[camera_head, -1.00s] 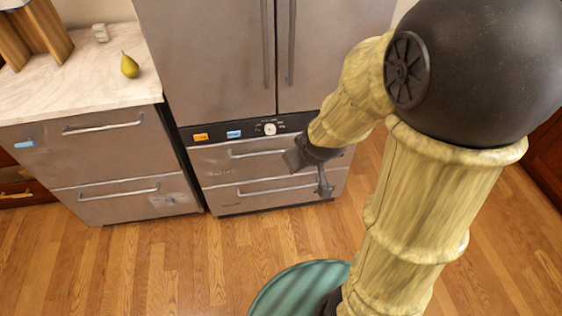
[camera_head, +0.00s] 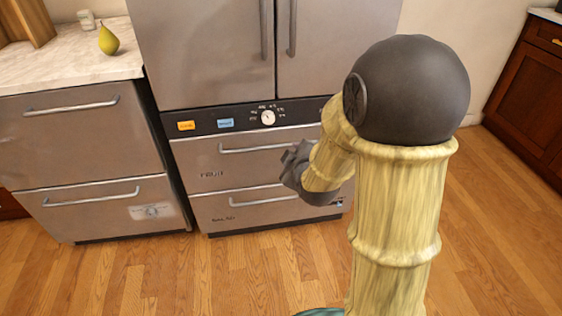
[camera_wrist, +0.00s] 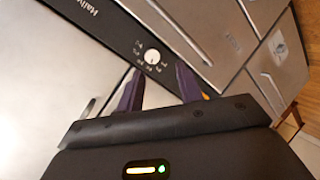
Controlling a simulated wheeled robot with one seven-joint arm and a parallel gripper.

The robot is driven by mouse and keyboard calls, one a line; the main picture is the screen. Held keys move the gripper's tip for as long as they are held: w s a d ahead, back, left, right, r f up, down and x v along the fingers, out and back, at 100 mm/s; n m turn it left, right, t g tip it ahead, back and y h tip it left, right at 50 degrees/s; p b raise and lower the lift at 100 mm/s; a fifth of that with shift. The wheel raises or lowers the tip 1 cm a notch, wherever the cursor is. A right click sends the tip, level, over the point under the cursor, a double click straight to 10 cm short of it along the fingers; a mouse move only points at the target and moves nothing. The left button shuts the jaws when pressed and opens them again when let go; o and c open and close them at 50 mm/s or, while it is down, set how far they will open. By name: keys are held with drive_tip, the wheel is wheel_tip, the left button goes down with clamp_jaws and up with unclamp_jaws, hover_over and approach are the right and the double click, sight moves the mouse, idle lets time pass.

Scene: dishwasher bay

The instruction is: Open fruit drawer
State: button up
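The fruit drawer (camera_head: 225,165) is the upper of two steel drawers under the fridge doors, with "FRUIT" lettered at its left. It looks shut, flush with the front. Its horizontal bar handle (camera_head: 250,149) is partly hidden at the right by my arm. The drawer also shows tilted in the wrist view (camera_wrist: 215,35). My gripper (camera_head: 290,160) appears in front of the drawers, below the handle's line, and seems clear of it. In the wrist view, the two dark fingers (camera_wrist: 158,88) stand apart with nothing between them, pointing toward the control panel and dial.
A lower drawer (camera_head: 220,212) with its own handle sits beneath. A black control panel (camera_head: 300,112) with a dial and two tags runs above. Left stands a counter (camera_head: 70,65) with a pear (camera_head: 108,41) over steel drawers. The wood floor (camera_head: 180,275) in front is clear.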

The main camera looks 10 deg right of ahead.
drive_tip(key=w+f+n+t+b, duration=0.2)
drive_tip(key=f+n+t+b, duration=0.1)
drive_tip(key=f+b, duration=0.5)
drive_tip(key=w+f+n+t+b, duration=0.2)
drive_tip(key=f+n+t+b, duration=0.2)
drive_tip(key=f+b, duration=0.5)
drive_tip(key=b, duration=0.6)
drive_tip(key=shift+d+f, duration=0.2)
drive_tip(key=shift+d, duration=0.1)
drive_tip(key=shift+r, duration=0.1)
